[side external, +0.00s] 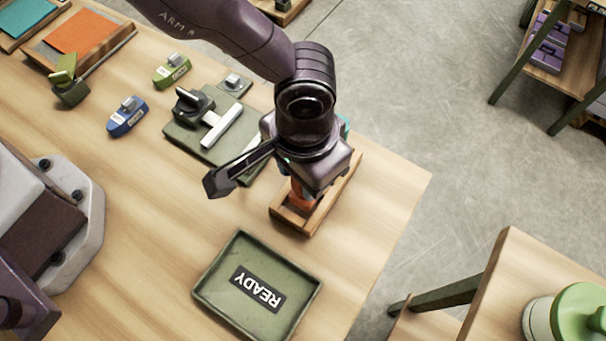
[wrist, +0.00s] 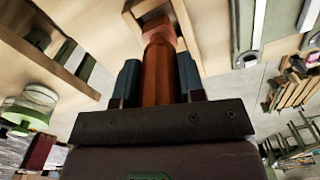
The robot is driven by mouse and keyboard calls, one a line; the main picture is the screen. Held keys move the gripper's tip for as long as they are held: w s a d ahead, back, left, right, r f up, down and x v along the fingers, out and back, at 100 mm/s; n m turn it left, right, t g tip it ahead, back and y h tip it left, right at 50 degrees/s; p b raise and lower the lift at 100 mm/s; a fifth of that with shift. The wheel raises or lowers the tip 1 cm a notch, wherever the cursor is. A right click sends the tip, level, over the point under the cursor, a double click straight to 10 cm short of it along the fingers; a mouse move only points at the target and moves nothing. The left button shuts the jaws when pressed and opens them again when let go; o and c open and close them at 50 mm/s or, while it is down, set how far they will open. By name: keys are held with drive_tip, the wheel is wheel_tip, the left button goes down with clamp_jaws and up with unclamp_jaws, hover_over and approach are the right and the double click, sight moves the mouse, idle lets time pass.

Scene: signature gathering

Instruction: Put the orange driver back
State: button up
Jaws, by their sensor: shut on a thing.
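The orange driver (wrist: 158,75) is between the two dark teal fingers of my gripper (wrist: 158,82) in the wrist view. My gripper is shut on it. In the side view the orange driver (side external: 304,194) shows below my gripper, mostly hidden by it. It is over a wooden holder (side external: 313,223) near the table's right edge. In the wrist view the driver's far end reaches the wooden holder (wrist: 190,38); I cannot tell whether it is seated in it.
A green tray (side external: 214,255) marked READY lies in front of the holder. A green plate fixture (side external: 190,137) with a black knob and light bar stands behind left. Blue (side external: 127,117) and green (side external: 172,69) blocks lie further left. The table between is clear.

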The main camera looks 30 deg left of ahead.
drive_tip(key=shift+f, duration=1.4)
drive_tip(key=shift+f, duration=0.15)
drive_tip(key=o, duration=0.9)
wheel_tip(320, 180, up, 12)
drive_tip(key=shift+r, duration=0.15)
drive_tip(key=shift+a+r, duration=0.1)
